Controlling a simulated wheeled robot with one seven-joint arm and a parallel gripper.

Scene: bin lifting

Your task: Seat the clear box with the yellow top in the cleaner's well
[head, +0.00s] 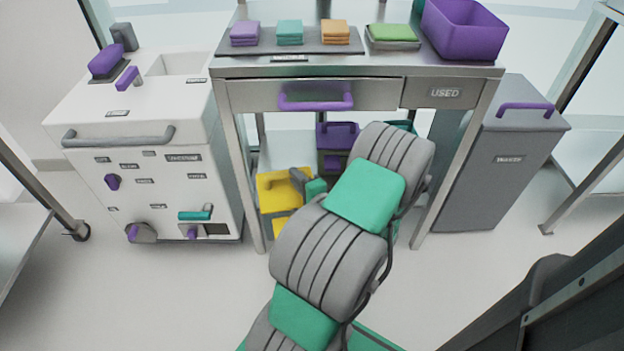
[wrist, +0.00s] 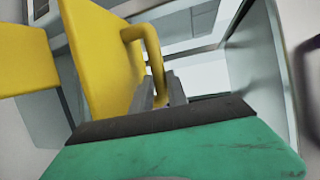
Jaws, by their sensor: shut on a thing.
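The box with the yellow top (head: 278,193) is under the steel table in the head view, at the left of its lower space. In the wrist view its yellow top (wrist: 98,55) stands as a panel with a yellow loop handle (wrist: 152,45). My gripper (wrist: 163,92) is shut on that handle, its grey fingers at the loop's lower end. My gripper (head: 300,180) also shows in the head view, partly covering the box. The cleaner (head: 80,110) is the white cabinet at the left. Its well (head: 185,63) is an open rectangular recess in the top and looks empty.
The steel table (head: 390,68) carries folded cloths and a purple bin (head: 463,30). Its front leg (head: 240,180) stands between the box and the cleaner. A second yellow piece (head: 285,226) is below the box. A purple-topped box (head: 338,133) is behind. A grey waste bin (head: 500,160) stands right.

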